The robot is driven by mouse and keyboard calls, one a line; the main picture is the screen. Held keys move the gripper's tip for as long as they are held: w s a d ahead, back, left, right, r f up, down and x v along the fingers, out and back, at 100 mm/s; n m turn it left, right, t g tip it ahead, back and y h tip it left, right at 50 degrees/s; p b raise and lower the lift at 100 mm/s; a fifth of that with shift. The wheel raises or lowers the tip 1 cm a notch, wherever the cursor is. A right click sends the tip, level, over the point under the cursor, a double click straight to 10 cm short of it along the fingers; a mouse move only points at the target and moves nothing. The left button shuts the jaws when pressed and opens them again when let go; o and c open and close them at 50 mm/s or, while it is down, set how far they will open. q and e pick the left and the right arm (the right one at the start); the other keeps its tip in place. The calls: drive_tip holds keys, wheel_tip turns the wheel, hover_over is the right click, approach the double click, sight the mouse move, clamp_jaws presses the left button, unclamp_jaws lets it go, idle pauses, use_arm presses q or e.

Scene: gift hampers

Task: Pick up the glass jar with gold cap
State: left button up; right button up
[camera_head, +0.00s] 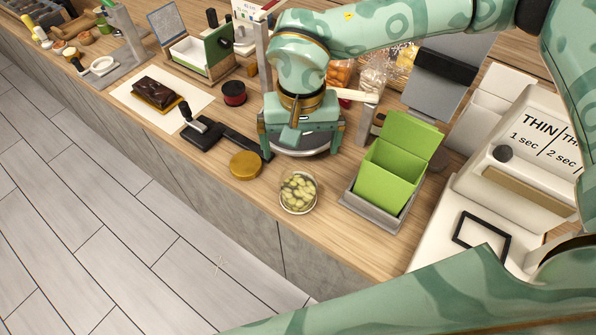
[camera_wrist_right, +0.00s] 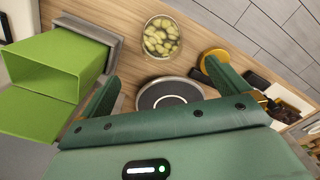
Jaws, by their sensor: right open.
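A round clear glass jar (camera_head: 298,193) holds pale green pieces and stands near the counter's front edge. No cap shows on it. It also shows at the top middle of the right wrist view (camera_wrist_right: 161,38). A round gold cap (camera_head: 246,165) is left of it, apart from it; the right wrist view shows it too (camera_wrist_right: 214,54). Whether a glass body is under the cap, I cannot tell. My right gripper (camera_head: 301,146) is open and empty, behind the glass jar and over a round dark plate (camera_wrist_right: 169,93). My left gripper is not in view.
A green open box (camera_head: 388,177) stands in a grey tray right of the glass jar. A black tool (camera_head: 203,131) lies behind the gold cap. A machine with printed labels (camera_head: 520,165) stands at the right. Bare wood surrounds the glass jar.

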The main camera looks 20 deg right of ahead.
sight(300, 173)
drive_tip(key=f, duration=0.4)
drive_tip(key=shift+s+a+f, duration=0.1)
drive_tip(key=shift+s+f, duration=0.2)
drive_tip(key=f, duration=0.4)
drive_tip(key=shift+w+f+b, duration=0.15)
drive_tip(key=shift+w+b, duration=0.1)
drive_tip(key=shift+b, duration=0.05)
drive_tip(key=shift+f, duration=0.25)
wheel_tip(300, 173, down, 5)
drive_tip(key=shift+a+f, duration=0.1)
drive_tip(key=shift+a, duration=0.05)
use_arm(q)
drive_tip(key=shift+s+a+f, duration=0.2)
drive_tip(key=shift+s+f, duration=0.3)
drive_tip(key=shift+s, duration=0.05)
use_arm(e)
drive_tip(key=shift+s, duration=0.1)
drive_tip(key=c, duration=0.3)
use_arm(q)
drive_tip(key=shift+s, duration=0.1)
use_arm(e)
drive_tip(key=c, duration=0.9)
